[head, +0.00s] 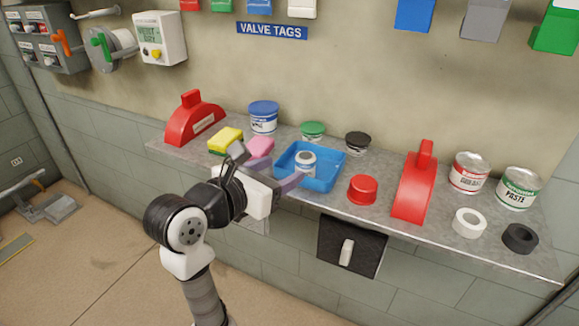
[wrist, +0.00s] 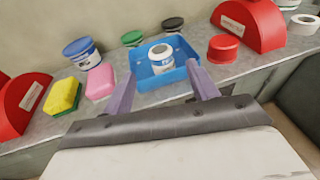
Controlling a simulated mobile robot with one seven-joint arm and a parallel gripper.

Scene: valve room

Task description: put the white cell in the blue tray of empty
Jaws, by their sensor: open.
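The white cell (head: 306,163) is a short white cylinder with a dark-marked label and a grey centre on top. It stands upright inside the blue tray (head: 322,184), near its middle; the wrist view also shows the cell (wrist: 161,58) and the tray (wrist: 186,48). My gripper (head: 283,172) is at the front left of the tray. In the wrist view its two fingers (wrist: 163,84) are apart, with the cell beyond and between them. Nothing is held. The gripper hides part of the tray's near side.
On the shelf, a yellow sponge (head: 226,140), a pink block (head: 260,147) and a blue-lidded tub (head: 263,117) stand left of the tray. Green-lidded (head: 313,131) and black-lidded (head: 357,142) jars stand behind. A red cap (head: 362,190) and red holder (head: 415,185) are right.

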